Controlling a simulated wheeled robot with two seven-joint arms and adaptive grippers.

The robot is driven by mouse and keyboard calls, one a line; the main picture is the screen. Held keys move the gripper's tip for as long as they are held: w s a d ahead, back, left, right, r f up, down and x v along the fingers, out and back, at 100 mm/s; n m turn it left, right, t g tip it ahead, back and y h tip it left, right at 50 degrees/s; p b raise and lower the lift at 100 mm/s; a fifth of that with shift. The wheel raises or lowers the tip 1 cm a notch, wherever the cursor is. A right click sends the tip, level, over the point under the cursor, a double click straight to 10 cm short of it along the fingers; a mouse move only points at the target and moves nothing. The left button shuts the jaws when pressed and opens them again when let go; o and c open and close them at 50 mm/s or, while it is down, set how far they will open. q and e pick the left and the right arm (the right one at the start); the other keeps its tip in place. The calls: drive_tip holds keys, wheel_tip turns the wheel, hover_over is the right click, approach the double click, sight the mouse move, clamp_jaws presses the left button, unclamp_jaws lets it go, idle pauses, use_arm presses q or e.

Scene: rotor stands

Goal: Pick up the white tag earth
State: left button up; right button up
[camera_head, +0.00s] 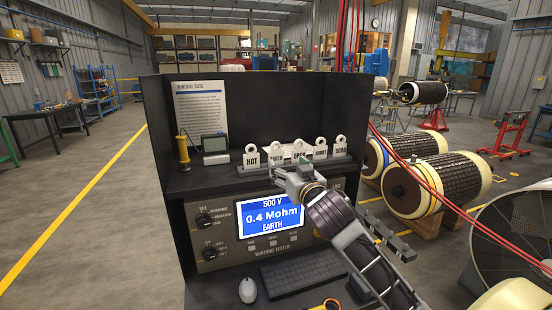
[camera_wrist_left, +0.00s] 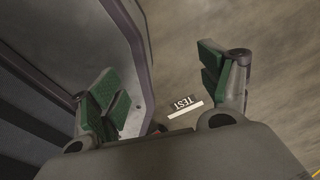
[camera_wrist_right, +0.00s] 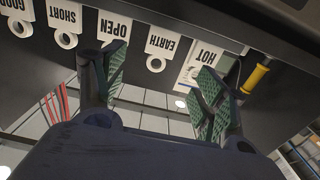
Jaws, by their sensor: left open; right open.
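The white earth tag (camera_head: 275,155) stands second from the left in a row of white ring-topped tags on a dark rack, partly hidden by my right gripper (camera_head: 288,171) in the head view. In the right wrist view the earth tag (camera_wrist_right: 161,44) appears upside down, beyond the gap between the fingers. My right gripper (camera_wrist_right: 155,88) is open and empty there, apart from the tag. My left gripper (camera_wrist_left: 160,80) is open and empty in the left wrist view, with floor and a TEST label (camera_wrist_left: 183,107) behind it.
The hot tag (camera_head: 251,157) stands left of the earth tag; the open tag (camera_wrist_right: 112,27), short tag (camera_wrist_right: 66,20) and good tag (camera_head: 341,147) stand on its other side. A yellow-handled probe (camera_head: 182,150) stands at left. The tester screen (camera_head: 270,216) reads 0.4 Mohm, EARTH.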

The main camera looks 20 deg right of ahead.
sight(277, 157)
drive_tip(key=w, duration=0.5)
drive_tip(key=shift+w+a+p, duration=0.1)
drive_tip(key=shift+p, duration=0.2)
drive_tip(key=shift+w+f, duration=0.1)
drive_tip(key=shift+w, duration=0.2)
drive_tip(key=shift+w+f, duration=0.1)
drive_tip(key=shift+w, duration=0.5)
drive_tip(key=shift+w+f+p, duration=0.2)
drive_tip(key=shift+w+p, duration=0.2)
drive_tip(key=shift+w, duration=1.3)
use_arm(q)
drive_tip(key=shift+s+d+r, duration=0.5)
drive_tip(key=shift+s+r, duration=0.25)
drive_tip(key=shift+r, duration=0.05)
drive_tip(key=shift+w, duration=0.15)
use_arm(e)
drive_tip(key=shift+c, duration=0.4)
